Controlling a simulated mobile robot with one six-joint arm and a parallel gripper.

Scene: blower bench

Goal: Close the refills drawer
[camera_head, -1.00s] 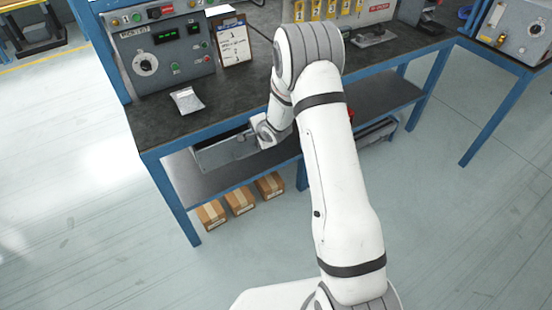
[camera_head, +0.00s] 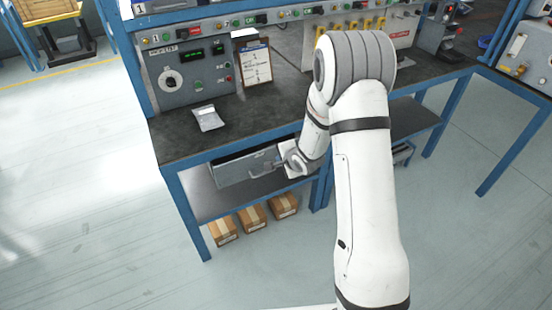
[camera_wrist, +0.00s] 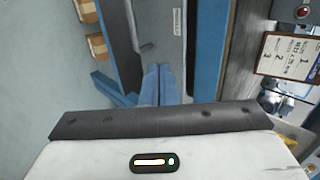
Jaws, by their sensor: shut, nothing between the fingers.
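The grey drawer (camera_head: 240,167), taken as the refills drawer, hangs under the left part of the dark bench top. Its front lies close below the blue bench edge; I cannot tell whether it is fully in. My gripper (camera_head: 272,165) is at the right part of the drawer front. In the wrist view its fingers (camera_wrist: 159,70) are together and empty, pointing at the front beside the handle; contact is unclear.
The blue-framed bench (camera_head: 200,225) has a lower shelf below the drawer, with several cardboard boxes (camera_head: 253,217) beneath. A control panel (camera_head: 190,72), clipboard (camera_head: 256,65) and silvery packet (camera_head: 208,118) are on top. The floor left of the bench is clear.

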